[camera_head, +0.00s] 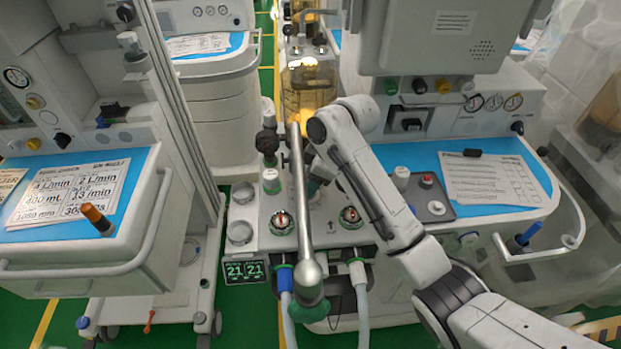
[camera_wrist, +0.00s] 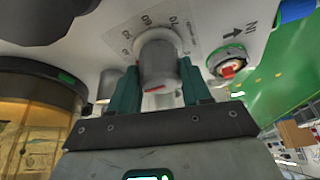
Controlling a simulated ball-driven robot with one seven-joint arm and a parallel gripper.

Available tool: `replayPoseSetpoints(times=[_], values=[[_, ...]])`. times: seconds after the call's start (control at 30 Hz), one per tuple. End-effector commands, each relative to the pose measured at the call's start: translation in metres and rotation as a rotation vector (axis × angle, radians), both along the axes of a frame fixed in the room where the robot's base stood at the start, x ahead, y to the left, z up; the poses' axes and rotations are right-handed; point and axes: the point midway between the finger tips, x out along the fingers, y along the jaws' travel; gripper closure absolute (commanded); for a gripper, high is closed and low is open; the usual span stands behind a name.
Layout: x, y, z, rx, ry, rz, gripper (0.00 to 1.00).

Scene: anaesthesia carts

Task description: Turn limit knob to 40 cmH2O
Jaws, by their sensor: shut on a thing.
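The limit knob (camera_wrist: 157,62) is a grey cylinder on the white panel in the wrist view, with a printed number scale around its base. Some numbers such as 60 and 70 show; others are hard to read, and I cannot make out the exact setting. The teal fingers of my gripper (camera_wrist: 159,75) stand on either side of the knob and are shut on it. In the head view my arm comes from the lower right and its wrist covers the knob and the fingers.
A round valve (camera_wrist: 231,67) with a red part sits right of the knob beside an arrow and "IN". An amber canister (camera_wrist: 40,130) is close on the left. In the head view a silver tube (camera_head: 301,200) and a "21 21" display (camera_head: 245,270) stand near my arm.

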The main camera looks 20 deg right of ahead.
Motion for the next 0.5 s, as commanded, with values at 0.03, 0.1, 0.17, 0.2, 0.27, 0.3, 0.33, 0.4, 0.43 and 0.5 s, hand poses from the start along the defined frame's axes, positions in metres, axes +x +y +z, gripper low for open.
replayPoseSetpoints(times=[0.03,0.1,0.17,0.2,0.27,0.3,0.33,0.4,0.43,0.5], values=[[0.0006,-0.0002,0.0008,0.0,-0.002,0.0,0.82],[0.0006,-0.0002,0.0008,0.0,-0.002,0.0,0.82],[0.0006,-0.0002,0.0008,-0.001,-0.003,0.001,0.5],[0.0006,-0.0002,0.0008,-0.001,-0.003,0.001,0.46],[0.0005,-0.0001,0.0007,-0.001,-0.003,0.001,0.41],[0.0005,-0.0001,0.0007,0.0,-0.002,0.001,0.37],[0.0004,-0.0001,0.0006,0.0,-0.002,0.001,0.34],[0.0003,-0.0001,0.0005,0.0,-0.002,0.001,0.27],[0.0003,0.0,0.0004,0.0,-0.002,0.001,0.26],[0.0003,0.0,0.0004,0.0,-0.001,0.002,0.26]])
